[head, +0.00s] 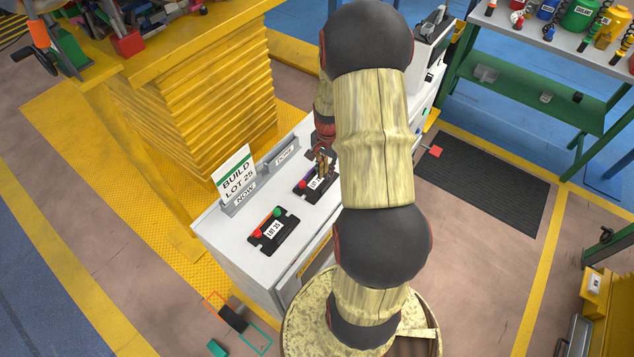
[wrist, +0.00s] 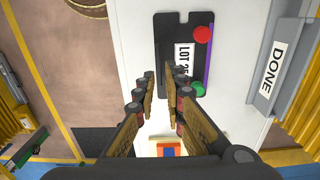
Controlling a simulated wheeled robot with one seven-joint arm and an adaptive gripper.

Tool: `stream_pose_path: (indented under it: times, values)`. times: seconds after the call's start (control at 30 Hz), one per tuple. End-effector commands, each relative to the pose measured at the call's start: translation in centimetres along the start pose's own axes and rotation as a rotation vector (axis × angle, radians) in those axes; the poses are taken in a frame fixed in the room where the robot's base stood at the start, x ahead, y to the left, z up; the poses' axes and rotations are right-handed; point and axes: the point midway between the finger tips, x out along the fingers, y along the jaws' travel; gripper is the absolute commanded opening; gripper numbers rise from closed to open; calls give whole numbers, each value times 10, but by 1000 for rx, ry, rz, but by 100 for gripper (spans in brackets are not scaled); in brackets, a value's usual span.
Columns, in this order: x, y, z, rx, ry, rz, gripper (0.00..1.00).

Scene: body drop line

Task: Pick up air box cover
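Two black plates with white lot labels and red and green knobs lie flat on the white bench; I take them as the air box covers. One (head: 258,243) is at the front, with an orange-red strip and a label that seems to read LOT 35. The other (head: 301,188) is farther back, with a purple strip; it also shows in the wrist view (wrist: 168,40), its label reading LOT 2 and a partly hidden digit. My gripper (head: 322,160) is above this second plate. In the wrist view my gripper (wrist: 162,76) is open and empty, its fingers overlapping the plate's lower part.
A sign reading BUILD LOT 25 (head: 234,173) stands in the NOW holder (head: 240,198). A DONE holder (head: 283,154) is beside it along the bench edge, near my gripper. A grey machine (head: 430,50) stands at the bench's far end. My arm hides the bench's right side.

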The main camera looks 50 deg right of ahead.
Motion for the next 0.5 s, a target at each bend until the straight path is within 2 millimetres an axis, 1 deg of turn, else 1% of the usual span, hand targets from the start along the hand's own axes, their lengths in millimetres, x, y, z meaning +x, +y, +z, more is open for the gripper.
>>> stream_pose_path:
  times: [0.03,0.1,0.27,0.5]
  values:
    - [8,1,1,-1,-2,2,11]
    - [15,1,1,-1,-2,1,11]
    - [25,1,0,-2,-2,1,11]
    - [59,1,-1,-2,-1,1,11]
